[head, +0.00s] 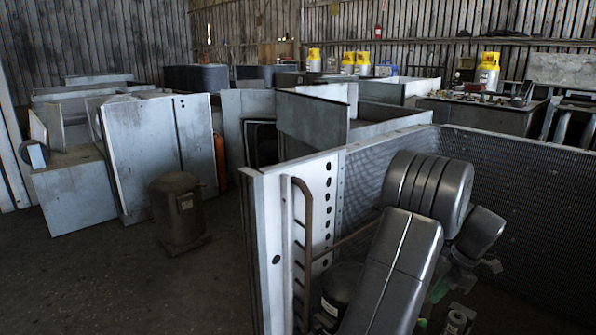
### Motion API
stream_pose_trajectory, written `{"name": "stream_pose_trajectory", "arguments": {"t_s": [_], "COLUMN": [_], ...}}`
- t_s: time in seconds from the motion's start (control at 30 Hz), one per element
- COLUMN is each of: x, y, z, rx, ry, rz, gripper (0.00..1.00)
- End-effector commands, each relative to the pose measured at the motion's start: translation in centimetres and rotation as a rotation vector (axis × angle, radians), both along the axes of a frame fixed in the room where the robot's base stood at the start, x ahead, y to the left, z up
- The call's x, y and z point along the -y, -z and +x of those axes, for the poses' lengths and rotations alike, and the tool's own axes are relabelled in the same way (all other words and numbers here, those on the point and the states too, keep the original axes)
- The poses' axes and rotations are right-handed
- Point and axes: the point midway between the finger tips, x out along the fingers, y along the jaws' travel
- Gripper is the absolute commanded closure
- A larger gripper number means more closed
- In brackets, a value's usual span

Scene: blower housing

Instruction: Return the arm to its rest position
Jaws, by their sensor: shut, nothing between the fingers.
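My arm is folded in the right foreground, over an open metal housing. Its thick grey links stand in front of the housing's perforated panel (545,190). My gripper (474,268) shows only in part, small and dark, below the last wrist link. It is shut, with nothing seen in it. The white side post (262,240) of the housing, with a row of dark holes beside it, stands left of my arm. A dark cylinder (340,287) and a brown pipe (308,240) sit inside, partly hidden by my arm.
A dark compressor (178,212) stands on the floor at left, before grey metal cabinets (150,150). A bench (480,112) with small parts and a yellow-topped cylinder (488,72) stands at back right. The floor at front left (130,285) is clear.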

Motion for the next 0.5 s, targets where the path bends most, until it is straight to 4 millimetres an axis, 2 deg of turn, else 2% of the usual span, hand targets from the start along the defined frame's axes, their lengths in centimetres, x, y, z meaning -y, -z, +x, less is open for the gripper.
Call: {"name": "stream_pose_trajectory", "arguments": {"t_s": [0.03,0.17,0.5], "x": [-0.4,-1.3,-4.2], "y": [1.4,3.8,5.3], "z": [0.0,0.1,0.6], "rx": [-0.001,-0.002,-0.003], "ry": [-0.002,-0.001,0.286], "rz": [0.001,0.001,-0.025], "gripper": [1.0,1.0,1.0]}}
